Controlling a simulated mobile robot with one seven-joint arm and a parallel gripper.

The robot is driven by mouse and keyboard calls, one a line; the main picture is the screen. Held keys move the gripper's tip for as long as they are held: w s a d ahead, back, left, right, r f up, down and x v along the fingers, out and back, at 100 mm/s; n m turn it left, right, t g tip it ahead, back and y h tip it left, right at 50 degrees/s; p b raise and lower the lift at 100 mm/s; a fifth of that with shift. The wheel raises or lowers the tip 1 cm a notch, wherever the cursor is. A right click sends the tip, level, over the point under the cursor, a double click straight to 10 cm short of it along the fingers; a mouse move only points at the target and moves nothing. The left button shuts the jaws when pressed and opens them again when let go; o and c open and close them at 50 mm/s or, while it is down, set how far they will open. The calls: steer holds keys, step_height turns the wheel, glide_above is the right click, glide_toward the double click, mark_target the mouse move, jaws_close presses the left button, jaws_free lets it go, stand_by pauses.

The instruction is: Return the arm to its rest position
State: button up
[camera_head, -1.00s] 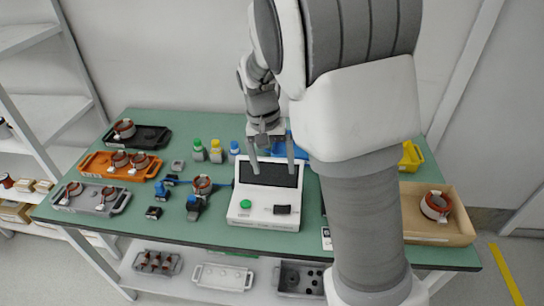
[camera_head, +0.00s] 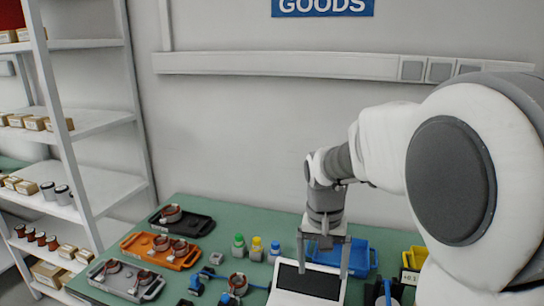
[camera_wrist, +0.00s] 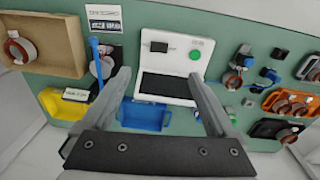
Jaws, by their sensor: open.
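My gripper (camera_head: 323,266) is open and points down above the white test device with the dark screen (camera_head: 308,284). Nothing is between its fingers. My arm reaches in from the right, with a large white and grey link close to the camera. In the wrist view the spread fingers of my gripper (camera_wrist: 160,78) frame the blue bin (camera_wrist: 145,116) and part of the test device (camera_wrist: 189,45). How high the fingertips are above the device cannot be told exactly.
Black (camera_head: 183,222), orange (camera_head: 184,262) and grey (camera_head: 150,291) trays hold copper-wound rings at the table's left. Small bottles (camera_head: 257,246) stand near the device. A wooden box (camera_wrist: 65,60) and yellow bin (camera_wrist: 60,106) show in the wrist view. Shelves (camera_head: 98,118) stand left.

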steer(key=s+d+r+n+t, duration=0.1)
steer(key=s+r, duration=0.3)
steer(key=s, duration=0.5)
steer(key=s+d+r+n+t, duration=0.1)
steer(key=s+r+t, duration=0.3)
steer(key=s, duration=0.5)
steer(key=shift+d+n+y, duration=0.3)
steer(key=shift+n+y, duration=0.1)
steer(key=shift+n, duration=0.2)
steer(key=shift+r, duration=0.1)
